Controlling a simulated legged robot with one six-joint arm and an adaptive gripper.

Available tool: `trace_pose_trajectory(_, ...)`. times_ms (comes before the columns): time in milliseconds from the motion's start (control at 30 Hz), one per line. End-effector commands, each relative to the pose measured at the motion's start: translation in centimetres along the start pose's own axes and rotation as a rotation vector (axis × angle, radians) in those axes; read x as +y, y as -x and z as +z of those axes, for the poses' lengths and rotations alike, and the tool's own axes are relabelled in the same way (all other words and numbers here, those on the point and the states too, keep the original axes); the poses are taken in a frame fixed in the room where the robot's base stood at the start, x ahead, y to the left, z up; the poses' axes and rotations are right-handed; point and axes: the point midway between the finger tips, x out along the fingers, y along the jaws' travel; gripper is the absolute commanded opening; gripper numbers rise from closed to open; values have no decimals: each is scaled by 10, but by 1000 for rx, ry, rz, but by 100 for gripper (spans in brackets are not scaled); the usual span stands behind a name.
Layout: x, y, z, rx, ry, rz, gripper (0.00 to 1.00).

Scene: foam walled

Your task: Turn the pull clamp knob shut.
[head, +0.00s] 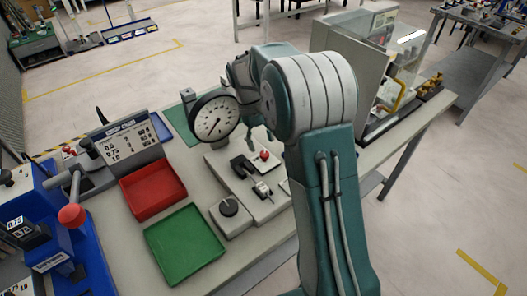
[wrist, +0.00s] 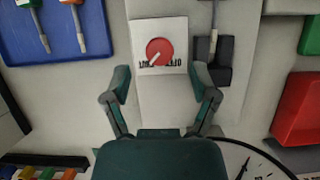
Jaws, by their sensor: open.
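A round red knob with a pale pointer line (wrist: 159,51) sits on a white plate with dark printed marks (wrist: 173,25), in the wrist view. I take it as the clamp knob; its print is too small to read. It also shows in the head view as a small red knob (head: 264,155) on the grey fixture (head: 262,200). My gripper (wrist: 161,82) is open and empty. In the wrist picture its fingertips lie just below the knob, one to each side; the height gap cannot be told.
A black clamp block (wrist: 210,62) with a metal rod stands right of the knob in the wrist view. A dial gauge (head: 214,117), a black knob (head: 229,206), a red tray (head: 152,190) and a green tray (head: 185,245) are nearby. A blue tray (wrist: 55,45) holds tools.

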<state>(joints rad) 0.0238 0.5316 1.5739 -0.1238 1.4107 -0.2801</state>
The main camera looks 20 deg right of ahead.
Motion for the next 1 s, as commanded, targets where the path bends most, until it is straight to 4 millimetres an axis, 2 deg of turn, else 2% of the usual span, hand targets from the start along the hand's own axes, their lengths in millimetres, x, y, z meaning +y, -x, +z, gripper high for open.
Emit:
trace_pose_trajectory(33,0,12,-1,4,0,1,76)
trace_pose_trajectory(200,0,47,-2,4,0,1,76)
trace_pose_trajectory(400,0,72,-2,1,0,0,76)
trace_pose_trajectory(1000,-1,80,2,8,-3,1,76)
